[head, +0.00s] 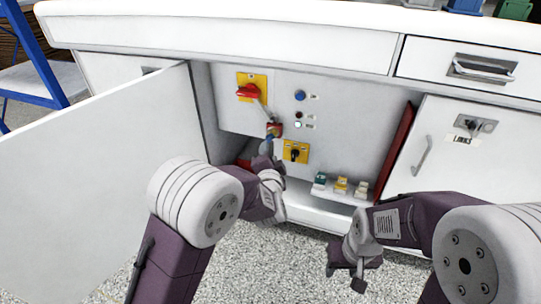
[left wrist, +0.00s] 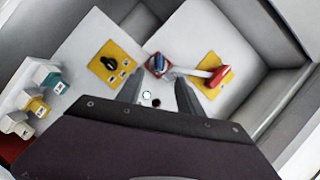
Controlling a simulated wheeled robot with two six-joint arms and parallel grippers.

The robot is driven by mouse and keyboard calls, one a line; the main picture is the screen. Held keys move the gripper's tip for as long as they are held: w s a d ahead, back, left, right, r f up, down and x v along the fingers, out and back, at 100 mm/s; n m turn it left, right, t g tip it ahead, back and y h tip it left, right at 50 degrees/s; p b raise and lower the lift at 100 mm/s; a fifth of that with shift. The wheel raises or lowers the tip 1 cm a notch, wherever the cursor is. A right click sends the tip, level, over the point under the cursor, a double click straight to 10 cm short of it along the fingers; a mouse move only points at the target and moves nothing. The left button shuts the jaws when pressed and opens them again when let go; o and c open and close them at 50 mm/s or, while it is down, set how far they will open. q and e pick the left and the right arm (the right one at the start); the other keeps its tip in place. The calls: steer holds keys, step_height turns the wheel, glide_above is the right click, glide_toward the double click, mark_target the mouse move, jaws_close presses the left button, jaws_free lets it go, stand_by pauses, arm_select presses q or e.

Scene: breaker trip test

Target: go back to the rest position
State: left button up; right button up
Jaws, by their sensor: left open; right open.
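My left gripper (head: 266,162) reaches into the open cabinet, just left of the black rotary switch (head: 295,153) on its yellow plate. In the left wrist view its fingers (left wrist: 157,84) are apart, with nothing between them. The red rotary handle (head: 249,91) sits on a yellow plate at upper left of the panel. A grey bar runs from it to a small red and blue item (head: 273,130), beyond my left fingertips; contact cannot be told. My right gripper (head: 350,272) hangs open and empty over the speckled floor, in front of the cabinet.
The left door (head: 95,180) stands open beside my left arm. Green (head: 319,181), yellow (head: 341,185) and white (head: 361,190) blocks stand on the inner ledge. A blue button (head: 300,96) is on the panel. The right door (head: 450,150) and drawer (head: 470,72) are shut.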

arm_select(q)
steer(key=a+r+n+y+p, duration=0.3)
steer(key=a+r+p, duration=0.8)
steer(key=a+r, duration=0.45)
steer(key=s+f+n+g+h+p, duration=0.1)
steer(key=s+f+n+g, duration=0.3)
steer(key=s, duration=0.6)
steer(key=s+a+f+n+g+h+p, duration=0.1)
steer(key=s+f+n+g, duration=0.1)
steer(key=s+f+g, duration=0.55)
steer(key=s+f+n+g+h+p, duration=0.1)
steer(key=s+f+n+g+p, duration=0.15)
steer(key=s, duration=0.85)
step_height(320, 180, up, 38)
steer(key=p, duration=3.7)
steer(key=shift+s+f+n+g, duration=0.15)
steer(key=shift+s+n+g, duration=0.15)
steer(key=shift+n, duration=0.15)
